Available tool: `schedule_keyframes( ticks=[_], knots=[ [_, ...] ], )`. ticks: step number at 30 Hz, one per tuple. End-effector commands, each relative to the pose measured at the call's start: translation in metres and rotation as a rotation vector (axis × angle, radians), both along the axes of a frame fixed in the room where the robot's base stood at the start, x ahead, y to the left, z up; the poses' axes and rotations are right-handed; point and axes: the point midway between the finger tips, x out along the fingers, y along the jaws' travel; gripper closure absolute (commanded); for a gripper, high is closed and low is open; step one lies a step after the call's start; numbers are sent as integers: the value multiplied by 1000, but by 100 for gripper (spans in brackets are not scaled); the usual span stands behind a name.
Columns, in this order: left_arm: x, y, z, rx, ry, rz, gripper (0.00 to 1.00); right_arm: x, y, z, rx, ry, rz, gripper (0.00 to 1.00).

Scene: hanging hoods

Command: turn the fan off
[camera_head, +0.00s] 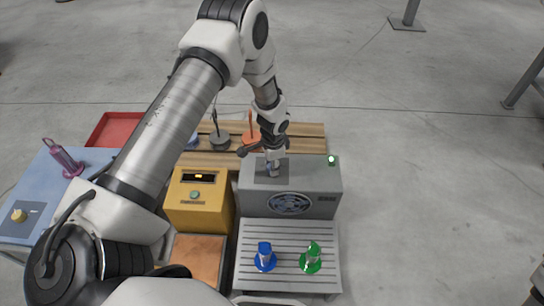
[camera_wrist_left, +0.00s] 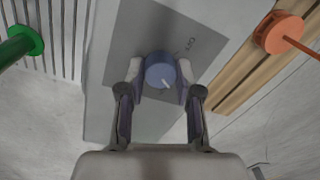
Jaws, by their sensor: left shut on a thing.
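The fan unit (camera_head: 318,205) is a grey box with a round fan grille (camera_head: 289,203) on its front and a lit green lamp (camera_head: 332,160) on top. Its blue-grey round knob (camera_wrist_left: 160,72) sits on a dark plate (camera_wrist_left: 130,35) on top of the box. The knob has a white pointer mark, and OFF lettering shows on the plate beside it. My left gripper (camera_head: 271,170) reaches down to the knob. In the left wrist view its fingers (camera_wrist_left: 160,85) are shut on the knob from both sides. In the head view the gripper mostly hides the knob.
A slatted grey stand (camera_head: 287,284) in front holds a blue object (camera_head: 265,257) and a green object (camera_head: 311,258). A yellow box (camera_head: 200,212) stands left of the fan unit. An orange-based rod (camera_wrist_left: 285,33) stands on wooden slats behind. Floor to the right is clear.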

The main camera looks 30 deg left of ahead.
Motion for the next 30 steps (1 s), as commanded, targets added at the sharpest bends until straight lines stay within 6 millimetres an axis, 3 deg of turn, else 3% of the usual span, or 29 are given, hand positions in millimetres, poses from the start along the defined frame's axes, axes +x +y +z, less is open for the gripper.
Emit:
schedule_keyframes(
  ticks=[1, 9, 30],
  knots=[
    [-2, 0, 6, 1, 4, 40, 100, 0, 0, 14, 0, 0, 0, 60],
    [-1, 0, 5, 0, 4, 298, 100, 0, 0, 45, 0, 0, 0, 60],
    [0, 0, 2, 0, 2, 964, 100, 0, 0, 99, 0, 0, 0, 60]
  ],
)
